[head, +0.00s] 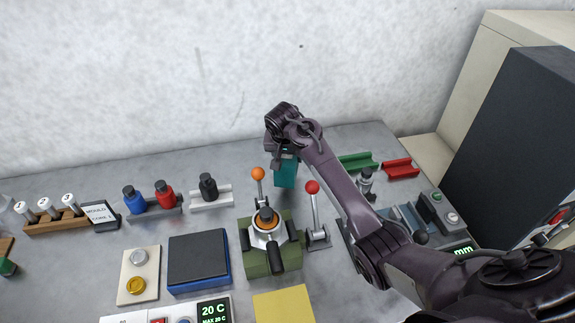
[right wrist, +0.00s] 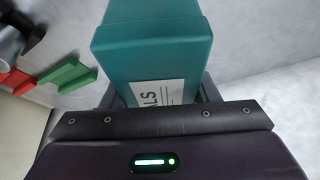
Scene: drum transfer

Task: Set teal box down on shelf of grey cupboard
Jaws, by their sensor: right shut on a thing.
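The teal box (head: 286,174) is held in my right gripper (head: 283,150) at the back middle of the bench, in front of the pale wall. In the right wrist view the teal box (right wrist: 150,45) sits between the two dark fingers of my right gripper (right wrist: 160,95), with a white label partly showing. Whether its base touches the bench is unclear. A tall dark grey cupboard-like body (head: 515,135) stands at the far right against beige panels; no shelf inside it shows. My left gripper is out of view.
A green tray (head: 357,162) and a red tray (head: 400,168) lie right of the box. A green fixture (head: 270,262) with an orange-knobbed lever (head: 258,175) and a red-knobbed lever (head: 313,188) stand in front. Bottles (head: 165,195) line the left.

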